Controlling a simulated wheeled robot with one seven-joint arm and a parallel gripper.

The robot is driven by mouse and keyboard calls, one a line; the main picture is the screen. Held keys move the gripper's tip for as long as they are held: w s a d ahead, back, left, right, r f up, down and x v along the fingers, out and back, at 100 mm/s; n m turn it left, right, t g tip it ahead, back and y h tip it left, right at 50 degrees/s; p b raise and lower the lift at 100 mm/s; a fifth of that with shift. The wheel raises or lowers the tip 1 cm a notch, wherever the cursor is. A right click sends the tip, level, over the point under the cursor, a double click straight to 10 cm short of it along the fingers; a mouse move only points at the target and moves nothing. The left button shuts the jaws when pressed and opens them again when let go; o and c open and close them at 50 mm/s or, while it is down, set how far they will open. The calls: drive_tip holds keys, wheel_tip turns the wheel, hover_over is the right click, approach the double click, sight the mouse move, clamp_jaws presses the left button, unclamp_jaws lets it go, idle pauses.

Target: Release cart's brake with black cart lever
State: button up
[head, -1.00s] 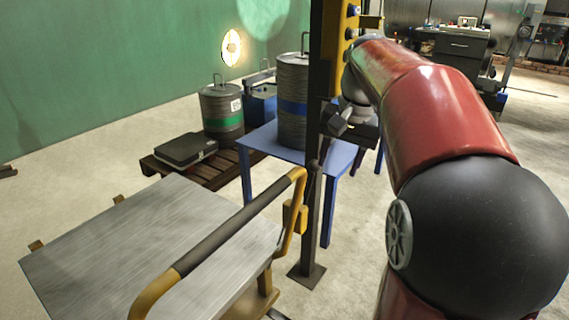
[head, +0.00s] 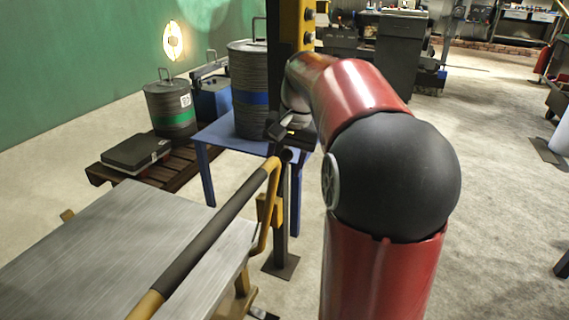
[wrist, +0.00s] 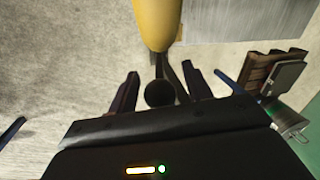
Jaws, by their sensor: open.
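The cart (head: 120,255) with a grey metal top stands at the lower left in the head view. Its yellow handle (head: 268,170) has a dark grip. The black cart lever (head: 287,156) stands by the handle's far end, its round knob up. In the wrist view the lever's black knob (wrist: 160,93) lies between the two fingers of my gripper (wrist: 160,88), with a visible gap on either side. My gripper (head: 277,128) is open, just above the knob in the head view. How far the knob sits in depth between the fingers I cannot tell.
A blue table (head: 225,138) with a ribbed drum (head: 247,112) stands behind the lever. A dark post with yellow parts (head: 290,35) rises close by my gripper. A pallet (head: 150,180) with a black case is at left. Floor at right is open.

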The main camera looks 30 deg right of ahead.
drive_tip(key=shift+f, duration=0.1)
clamp_jaws()
idle(0.3)
